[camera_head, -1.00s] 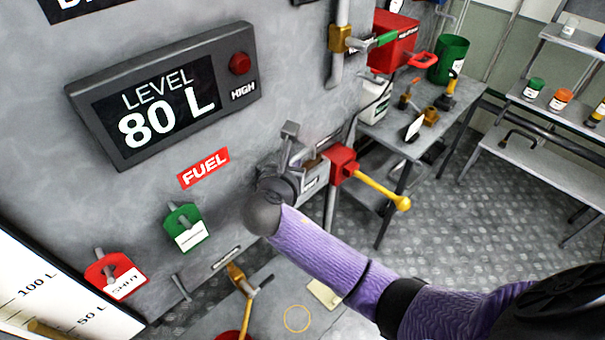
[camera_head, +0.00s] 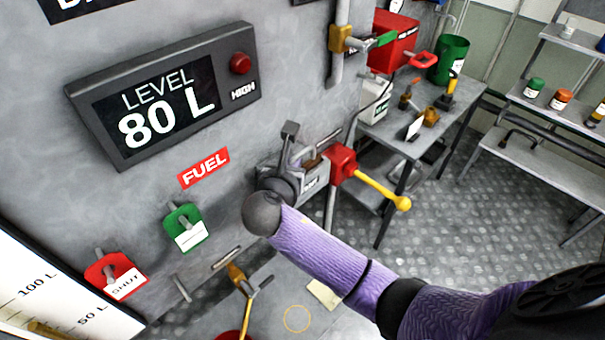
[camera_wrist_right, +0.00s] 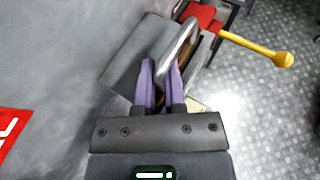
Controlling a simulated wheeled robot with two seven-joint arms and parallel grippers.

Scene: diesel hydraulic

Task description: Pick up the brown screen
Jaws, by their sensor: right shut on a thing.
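A small patch of the brown screen (camera_wrist_right: 190,52) shows in the right wrist view behind a curved silver handle (camera_wrist_right: 181,40), at an open grey housing (camera_wrist_right: 133,62). Most of the screen is hidden by the handle and my fingers. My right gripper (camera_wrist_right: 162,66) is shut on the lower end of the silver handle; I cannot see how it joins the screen. In the head view my right gripper (camera_head: 300,155) is at the grey housing on the wall, left of a red valve (camera_head: 342,162). My left gripper is not in view.
The valve's yellow lever (camera_head: 377,190) sticks out right of my gripper. A grey table (camera_head: 440,125) with a red box (camera_head: 393,45) and small tools stands behind it. Green (camera_head: 186,226) and red (camera_head: 112,275) plates sit on the wall at left.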

